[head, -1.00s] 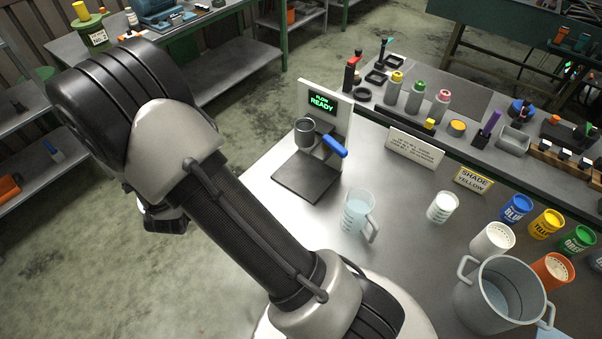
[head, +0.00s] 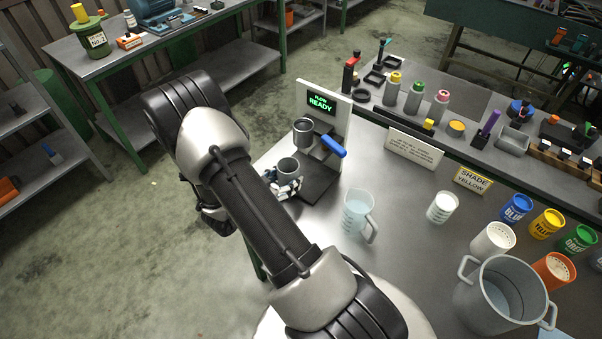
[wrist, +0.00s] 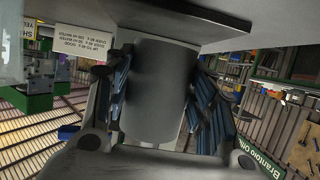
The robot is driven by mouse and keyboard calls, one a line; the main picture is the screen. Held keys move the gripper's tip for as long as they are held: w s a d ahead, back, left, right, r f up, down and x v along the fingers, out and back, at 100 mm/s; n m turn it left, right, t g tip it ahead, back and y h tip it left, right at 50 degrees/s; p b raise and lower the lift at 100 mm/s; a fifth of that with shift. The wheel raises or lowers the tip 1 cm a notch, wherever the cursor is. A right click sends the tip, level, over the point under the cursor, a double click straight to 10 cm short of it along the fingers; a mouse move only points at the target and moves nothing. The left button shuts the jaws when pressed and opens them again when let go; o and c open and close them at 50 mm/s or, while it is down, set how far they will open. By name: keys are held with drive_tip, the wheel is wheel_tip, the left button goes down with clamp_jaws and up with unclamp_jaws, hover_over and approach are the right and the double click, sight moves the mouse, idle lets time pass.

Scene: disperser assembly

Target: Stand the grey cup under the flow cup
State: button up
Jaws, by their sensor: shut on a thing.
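The grey cup (head: 288,169) is held upright by my gripper (head: 287,187) at the left edge of the flow stand's dark base plate (head: 318,186). In the wrist view the grey cup (wrist: 160,95) fills the middle, between the blue-ribbed finger pads. The flow cup (head: 303,131) is a metal cup mounted on the white stand (head: 338,125), above the base plate. The grey cup is lower than the flow cup and a little to its left. I cannot tell whether the grey cup's bottom touches the plate.
A blue lever (head: 333,146) sticks out to the right of the flow cup. A clear jug (head: 357,214) stands in front of the stand. The stand's screen (head: 321,105) reads READY. Paint pots and a large pot (head: 500,297) are at the right.

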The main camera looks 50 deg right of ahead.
drive_tip(key=d, duration=0.7)
drive_tip(key=shift+w+d+b, duration=0.3)
drive_tip(key=shift+w+b, duration=0.05)
drive_tip(key=shift+b, duration=0.05)
drive_tip(key=shift+f+b, duration=0.65)
drive_tip(key=shift+f, duration=1.05)
drive_tip(key=shift+f, duration=0.2)
drive_tip(key=o, duration=1.1)
drive_tip(key=shift+r, duration=0.15)
